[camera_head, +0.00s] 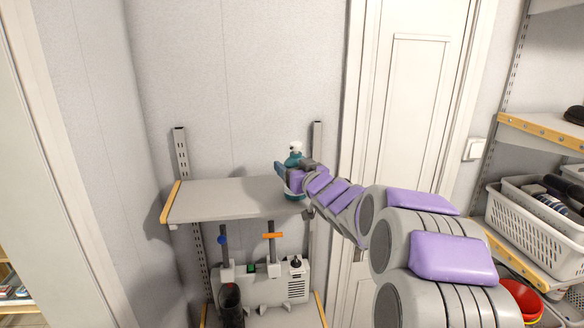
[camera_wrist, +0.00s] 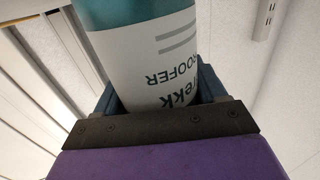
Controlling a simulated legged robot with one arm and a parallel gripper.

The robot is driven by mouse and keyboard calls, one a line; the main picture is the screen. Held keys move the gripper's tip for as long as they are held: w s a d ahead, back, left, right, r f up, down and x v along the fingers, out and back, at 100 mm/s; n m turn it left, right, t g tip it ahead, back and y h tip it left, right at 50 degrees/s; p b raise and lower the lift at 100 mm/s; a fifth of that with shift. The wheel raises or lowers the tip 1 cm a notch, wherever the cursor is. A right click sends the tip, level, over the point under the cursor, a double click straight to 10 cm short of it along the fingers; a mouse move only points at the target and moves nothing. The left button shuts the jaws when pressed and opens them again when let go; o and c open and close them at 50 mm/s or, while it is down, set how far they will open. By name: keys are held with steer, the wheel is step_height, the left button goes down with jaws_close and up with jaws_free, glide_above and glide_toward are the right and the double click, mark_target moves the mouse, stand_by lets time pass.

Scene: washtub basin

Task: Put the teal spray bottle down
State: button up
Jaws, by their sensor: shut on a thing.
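The teal spray bottle (camera_head: 293,160) has a white nozzle and is held at the end of my arm, by the right end of the upper grey shelf (camera_head: 225,197). My gripper (camera_head: 289,180) is shut on it. In the wrist view the bottle (camera_wrist: 150,60) fills the upper middle, with a teal band and a white label with dark lettering. The jaws of my gripper (camera_wrist: 160,98) show on both sides of it.
The upper shelf is bare to the left of the bottle. Below it, a lower shelf holds a grey-white device (camera_head: 293,282) and a dark cylinder (camera_head: 231,305). A white door (camera_head: 412,90) stands behind my arm. Shelves with a white basket (camera_head: 530,232) are at the right.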

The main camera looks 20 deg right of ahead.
steer(key=shift+s+d+r, duration=0.1)
steer(key=shift+d, duration=0.45)
steer(key=o, duration=1)
steer(key=shift+d, duration=0.2)
steer(key=o, duration=0.3)
steer(key=shift+a, duration=0.8)
steer(key=shift+d, duration=0.4)
steer(key=shift+s+d, duration=0.2)
steer(key=s, duration=1.1)
steer(key=shift+s, duration=0.3)
